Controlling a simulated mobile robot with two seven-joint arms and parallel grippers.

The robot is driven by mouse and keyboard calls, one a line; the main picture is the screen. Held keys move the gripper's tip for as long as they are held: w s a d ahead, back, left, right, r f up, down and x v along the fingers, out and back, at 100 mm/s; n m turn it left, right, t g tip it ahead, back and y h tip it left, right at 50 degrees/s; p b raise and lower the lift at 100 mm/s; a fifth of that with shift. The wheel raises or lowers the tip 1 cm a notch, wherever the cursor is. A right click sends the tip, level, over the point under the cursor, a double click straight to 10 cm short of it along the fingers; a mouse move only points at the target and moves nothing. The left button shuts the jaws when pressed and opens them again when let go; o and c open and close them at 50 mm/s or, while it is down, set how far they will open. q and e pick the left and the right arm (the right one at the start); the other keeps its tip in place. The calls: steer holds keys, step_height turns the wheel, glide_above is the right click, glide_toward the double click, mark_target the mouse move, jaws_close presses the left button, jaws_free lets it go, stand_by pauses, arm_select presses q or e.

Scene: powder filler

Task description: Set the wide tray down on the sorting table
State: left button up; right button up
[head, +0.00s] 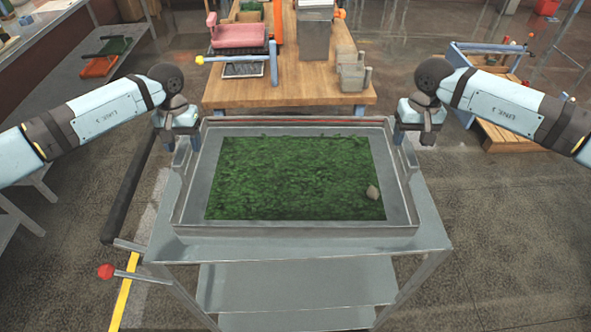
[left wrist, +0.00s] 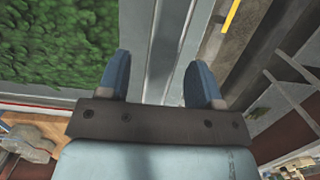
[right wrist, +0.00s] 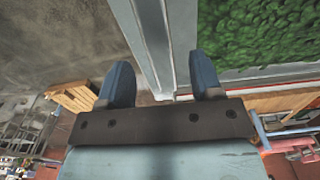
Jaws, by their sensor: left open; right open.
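The wide tray (head: 300,231) is a grey metal tray with a layer of green leafy material (head: 290,180) in it. It rests level on a grey metal table (head: 430,225) in the middle of the head view.
A wooden table (head: 290,95) stands behind, with a pink scale-like device (head: 238,35), a grey bin (head: 314,35) and small containers (head: 352,72). A red-knobbed lever (head: 106,271) sticks out at the front left. A wooden crate (head: 510,135) stands at right. Floor is open on both sides.

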mark_target(408, 145)
arm_select(q)
steer(key=shift+s+f, duration=0.15)
steer(key=shift+f, duration=0.8)
steer(key=shift+s+f, duration=0.15)
steer(key=shift+f, duration=0.75)
arm_select(e)
steer(key=shift+f, duration=1.85)
arm_select(q)
steer(key=shift+c, duration=0.2)
arm_select(e)
steer(key=shift+c, duration=0.2)
arm_select(q)
jaws_close()
arm_select(e)
jaws_close()
arm_select(q)
steer(key=shift+w+r, duration=0.1)
steer(key=shift+r, duration=0.1)
arm_select(e)
steer(key=shift+w+r, duration=0.1)
steer(key=shift+r, duration=0.15)
arm_select(q)
steer(key=shift+w, duration=0.1)
arm_select(e)
steer(key=shift+w, duration=0.1)
